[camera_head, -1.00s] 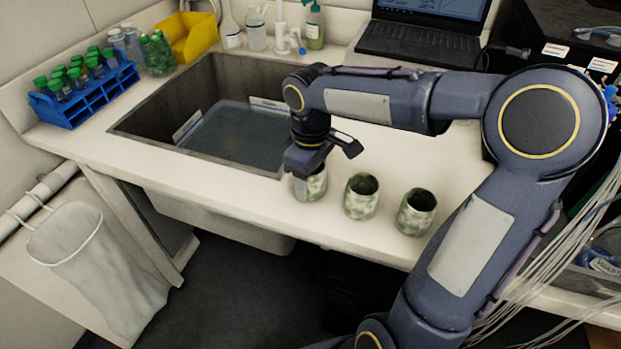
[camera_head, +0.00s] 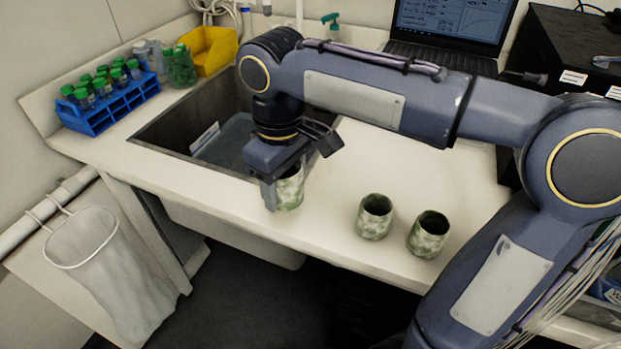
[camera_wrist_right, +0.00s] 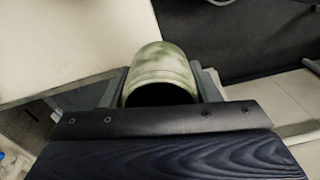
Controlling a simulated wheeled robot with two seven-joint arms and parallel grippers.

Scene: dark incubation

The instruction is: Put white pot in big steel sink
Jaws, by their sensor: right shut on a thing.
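My right gripper (camera_head: 281,192) is shut on a white pot with green mottling (camera_head: 290,188). It holds the pot upright, apparently a little above the counter, near the front right corner of the big steel sink. In the right wrist view the pot (camera_wrist_right: 163,68) sits between the two fingers, its dark opening toward the camera. The big steel sink (camera_head: 185,115) is set in the counter to the left; my right arm covers its right part. My left gripper is in no view.
Two similar mottled pots, one (camera_head: 375,217) and another (camera_head: 428,236), stand on the white counter (camera_head: 335,245) to the right. A blue tube rack (camera_head: 105,112) and a yellow bin (camera_head: 210,50) stand beyond the sink. A laptop (camera_head: 450,25) is at the back.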

